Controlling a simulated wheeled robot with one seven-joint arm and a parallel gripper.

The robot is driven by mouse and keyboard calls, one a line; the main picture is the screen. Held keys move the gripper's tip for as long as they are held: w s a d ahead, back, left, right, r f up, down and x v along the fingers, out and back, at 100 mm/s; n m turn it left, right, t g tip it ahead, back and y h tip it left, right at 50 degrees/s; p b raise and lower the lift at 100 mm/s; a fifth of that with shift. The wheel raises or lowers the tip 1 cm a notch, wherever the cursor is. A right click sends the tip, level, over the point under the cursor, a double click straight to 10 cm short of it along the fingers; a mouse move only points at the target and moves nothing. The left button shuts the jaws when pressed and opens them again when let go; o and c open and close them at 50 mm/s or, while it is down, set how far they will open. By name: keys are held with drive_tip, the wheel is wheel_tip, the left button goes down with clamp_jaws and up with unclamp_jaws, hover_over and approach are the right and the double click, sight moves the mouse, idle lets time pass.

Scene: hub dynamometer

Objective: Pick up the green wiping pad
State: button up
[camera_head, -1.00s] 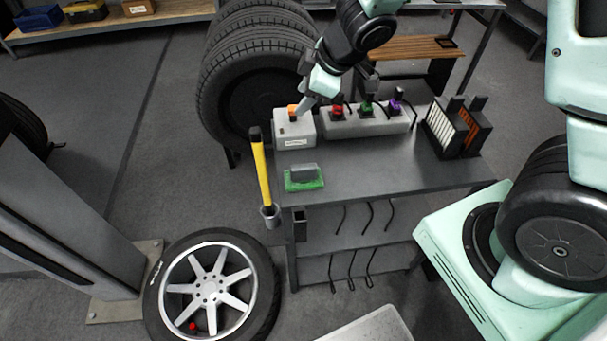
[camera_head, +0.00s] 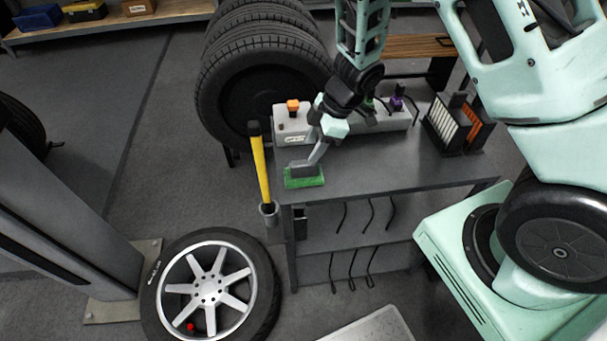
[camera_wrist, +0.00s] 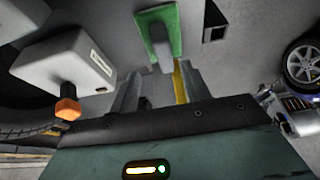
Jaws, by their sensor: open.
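The green wiping pad (camera_head: 304,181) lies flat near the front left corner of the grey cart top, with a grey block handle (camera_head: 301,167) on it. My gripper (camera_head: 311,164) is just above and behind the pad, its fingers slanting down towards the handle. In the wrist view, the pad (camera_wrist: 173,22) and its handle (camera_wrist: 160,47) are ahead of my fingers (camera_wrist: 157,82), which are apart with a gap between them. The handle is roughly in line with that gap. The head view does not show clearly whether a finger touches the handle.
A grey box with an orange knob (camera_head: 292,105) stands behind the pad, left of the connector block (camera_head: 394,118). A yellow-handled tool (camera_head: 261,170) stands upright at the cart's left edge. Filter panels (camera_head: 456,126) stand at right. The cart top (camera_head: 400,170) right of the pad is clear.

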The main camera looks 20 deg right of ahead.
sight(305, 162)
drive_tip(key=x, duration=0.5)
drive_tip(key=shift+s+a+f, duration=0.2)
drive_tip(key=shift+s+f, duration=0.15)
drive_tip(key=shift+w+a+f, duration=0.1)
drive_tip(key=shift+a+f, duration=0.1)
drive_tip(key=shift+f, duration=0.35)
clamp_jaws()
